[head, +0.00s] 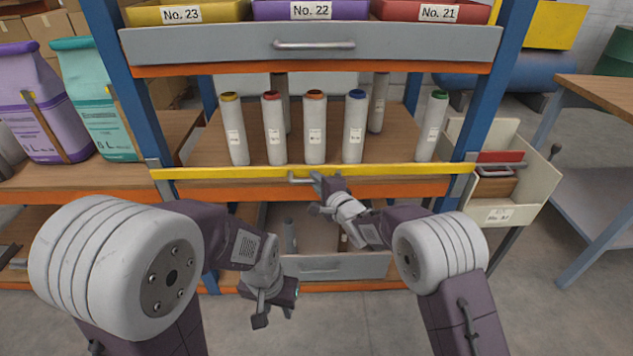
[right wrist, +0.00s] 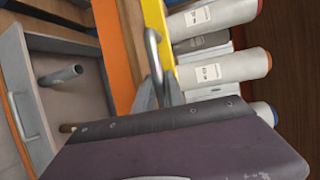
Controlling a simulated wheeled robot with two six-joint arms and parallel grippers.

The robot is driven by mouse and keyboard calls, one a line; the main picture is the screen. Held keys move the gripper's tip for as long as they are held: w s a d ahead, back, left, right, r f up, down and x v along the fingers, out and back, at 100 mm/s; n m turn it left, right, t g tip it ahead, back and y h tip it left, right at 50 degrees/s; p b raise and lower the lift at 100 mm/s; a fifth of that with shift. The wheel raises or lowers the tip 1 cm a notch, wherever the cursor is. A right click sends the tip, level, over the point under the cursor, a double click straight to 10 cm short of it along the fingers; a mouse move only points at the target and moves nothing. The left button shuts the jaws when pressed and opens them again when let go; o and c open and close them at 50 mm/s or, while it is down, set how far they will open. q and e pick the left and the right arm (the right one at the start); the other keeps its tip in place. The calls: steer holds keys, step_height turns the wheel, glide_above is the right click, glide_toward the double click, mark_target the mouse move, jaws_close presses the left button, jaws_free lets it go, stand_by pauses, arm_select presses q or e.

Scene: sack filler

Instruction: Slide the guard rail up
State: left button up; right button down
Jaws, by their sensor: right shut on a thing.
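The guard rail (head: 230,173) is a yellow bar across the front of the middle shelf, low before the standing rolls. It shows as a yellow strip in the right wrist view (right wrist: 157,22). Its small grey handle (head: 298,180) sits near the middle, and shows in the right wrist view (right wrist: 151,42). My right gripper (head: 317,182) is shut on the handle; its fingers show in the right wrist view (right wrist: 158,92). My left gripper (head: 273,317) hangs low in front of the rack, empty, with its fingers apart.
Several labelled rolls (head: 315,130) stand on the shelf behind the rail. A grey drawer (head: 390,42) with bins is above. An open lower drawer (head: 345,267) is below. A cream box (head: 535,185) is at the right, beside the blue post (head: 480,85).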

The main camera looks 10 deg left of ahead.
steer(key=c, duration=1.4)
jaws_free()
steer(key=shift+r, duration=0.45)
steer(key=shift+f, duration=0.1)
steer(key=p+v, duration=0.2)
steer(key=v, duration=0.7)
